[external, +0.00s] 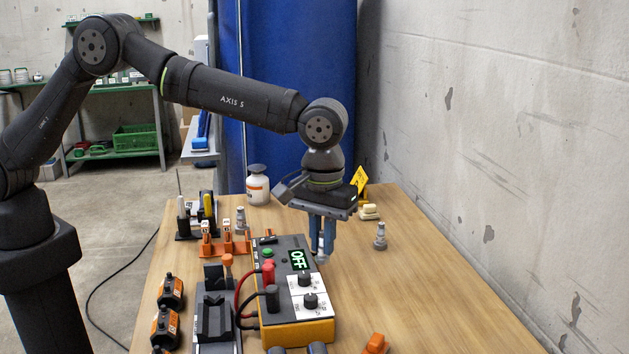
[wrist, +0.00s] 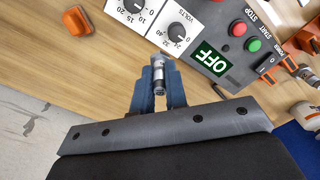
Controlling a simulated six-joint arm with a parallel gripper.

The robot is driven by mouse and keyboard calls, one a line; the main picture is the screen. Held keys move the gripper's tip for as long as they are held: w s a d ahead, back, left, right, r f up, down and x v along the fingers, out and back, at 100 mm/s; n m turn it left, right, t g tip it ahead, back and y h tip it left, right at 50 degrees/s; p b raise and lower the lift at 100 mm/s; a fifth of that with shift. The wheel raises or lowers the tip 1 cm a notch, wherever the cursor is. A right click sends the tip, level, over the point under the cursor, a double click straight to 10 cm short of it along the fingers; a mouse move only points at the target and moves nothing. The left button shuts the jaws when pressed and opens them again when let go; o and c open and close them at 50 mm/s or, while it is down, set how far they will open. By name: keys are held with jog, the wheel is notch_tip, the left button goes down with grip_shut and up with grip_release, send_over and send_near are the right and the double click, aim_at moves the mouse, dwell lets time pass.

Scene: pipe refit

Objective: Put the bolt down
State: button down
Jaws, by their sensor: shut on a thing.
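In the wrist view my gripper (wrist: 158,80) is shut on a small grey metal bolt (wrist: 158,73), held between the two blue fingers. In the external view the lower end of the bolt (external: 321,259) shows just below the fingertips; the rest is hidden by them. I cannot tell whether it touches the table (external: 420,300).
The power box (external: 292,334), its display reading OFF, stands close beside my gripper. A small grey fitting (external: 380,237) stands to the right. An orange knob-like piece (external: 376,343) lies near the front. An orange rack (external: 224,247) is at left. The table's right side is mostly clear.

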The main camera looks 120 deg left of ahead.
jog(key=s+a+n, duration=1.1)
jog(key=s+a, duration=1.3)
jog(key=a, duration=0.1)
jog(key=s+a+f, duration=0.1)
jog(key=a+f, duration=0.1)
jog(key=a, duration=0.1)
jog(key=s+a+f, duration=0.2)
jog(key=a, duration=0.2)
jog(key=s+a+f, duration=0.2)
jog(key=a, duration=0.1)
jog(key=shift+s+a+f, duration=0.2)
jog(key=shift+f, duration=0.05)
jog(key=shift+a+f, duration=0.1)
jog(key=shift+a, duration=0.05)
jog(key=shift+f, duration=2)
jog(key=shift+f, duration=0.1)
jog(key=c, duration=1.7)
grip_release()
jog(key=shift+c, duration=0.2)
jog(key=shift+o, duration=1.4)
